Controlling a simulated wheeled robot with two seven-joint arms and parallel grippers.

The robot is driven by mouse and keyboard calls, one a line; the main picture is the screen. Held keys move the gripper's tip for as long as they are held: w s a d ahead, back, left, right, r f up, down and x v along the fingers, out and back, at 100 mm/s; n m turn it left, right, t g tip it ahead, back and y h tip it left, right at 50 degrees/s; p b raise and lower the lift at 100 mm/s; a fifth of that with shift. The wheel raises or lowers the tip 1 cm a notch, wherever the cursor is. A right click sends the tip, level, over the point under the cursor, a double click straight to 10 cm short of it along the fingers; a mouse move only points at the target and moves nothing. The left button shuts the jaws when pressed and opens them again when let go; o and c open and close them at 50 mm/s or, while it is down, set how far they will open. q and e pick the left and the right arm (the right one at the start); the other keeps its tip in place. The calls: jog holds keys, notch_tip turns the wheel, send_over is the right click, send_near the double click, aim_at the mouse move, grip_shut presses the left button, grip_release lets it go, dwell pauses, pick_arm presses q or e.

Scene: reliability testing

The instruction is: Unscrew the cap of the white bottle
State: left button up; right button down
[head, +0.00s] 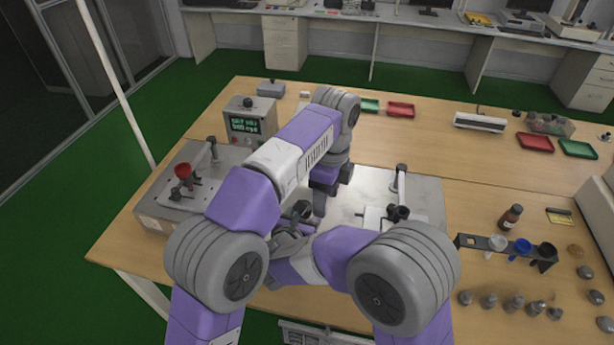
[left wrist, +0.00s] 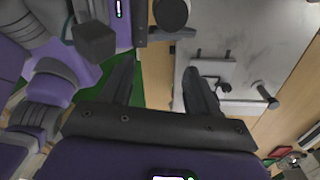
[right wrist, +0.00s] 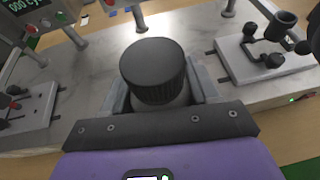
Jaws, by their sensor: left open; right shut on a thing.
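The bottle's black ribbed cap (right wrist: 155,70) is on top of the bottle, upright between the fingers of my right gripper (right wrist: 158,88) in the right wrist view. Only a pale strip of the bottle (right wrist: 168,109) shows below the cap; the gripper hides the rest. My right gripper is shut on the bottle. In the head view the dark cap (head: 301,209) shows between my arms. My left gripper (head: 320,205) points down just right of the cap, apart from it. In the left wrist view my left gripper (left wrist: 160,66) is open with nothing between its fingers.
Metal-topped test fixtures with posts and clamps surround the grippers, including a red-cupped one (head: 183,172) at left. A control box with a green display (head: 250,120) stands behind. A brown bottle (head: 511,217) and a rack (head: 500,247) stand at right. The back of the table has free room.

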pick_arm(q)
jog(key=m, duration=0.4)
notch_tip(320, 180, up, 3)
jog(key=m, duration=1.1)
send_over(306, 202)
jog(key=s, duration=0.1)
jog(key=shift+d+r+t, duration=0.1)
jog(key=shift+d+t, duration=0.1)
jog(key=shift+t, duration=0.1)
jog(key=shift+a+f+m, duration=0.15)
jog(key=shift+f+m, duration=0.15)
jog(key=shift+m, duration=0.1)
jog(key=shift+a+f, duration=0.15)
jog(key=shift+f, duration=3.5)
jog(key=c, duration=0.9)
jog(key=o, duration=1)
